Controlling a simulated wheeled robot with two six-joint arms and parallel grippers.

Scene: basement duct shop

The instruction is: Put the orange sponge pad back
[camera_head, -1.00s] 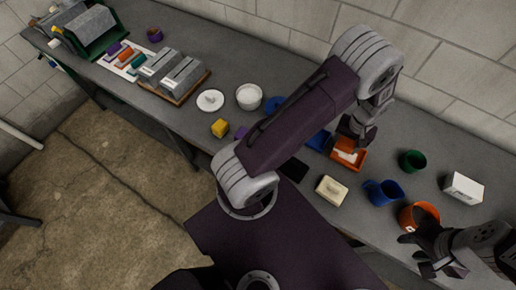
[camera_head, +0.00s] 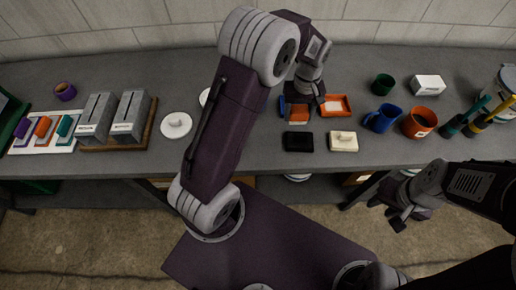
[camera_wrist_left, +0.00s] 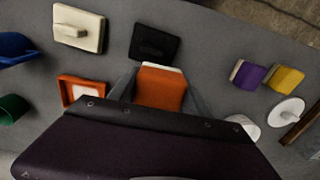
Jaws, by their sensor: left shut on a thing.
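The orange sponge pad (camera_head: 299,113) has a pale layer on one edge. My left gripper (camera_head: 309,100) is shut on it, as the left wrist view shows the pad (camera_wrist_left: 160,88) between the two fingers. In the head view it is just left of the orange tray (camera_head: 348,105), which has a white inside; it also shows in the left wrist view (camera_wrist_left: 67,93). Whether the pad touches the table is unclear. My right gripper (camera_head: 392,212) hangs in front of the table, fingers apart and empty.
A black pad (camera_head: 298,142) and a cream block (camera_head: 343,142) lie in front. A blue mug (camera_head: 381,119), orange mug (camera_head: 418,122) and green cup (camera_head: 382,84) stand to the right. The left wrist view shows purple (camera_wrist_left: 248,75) and yellow (camera_wrist_left: 286,78) sponges.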

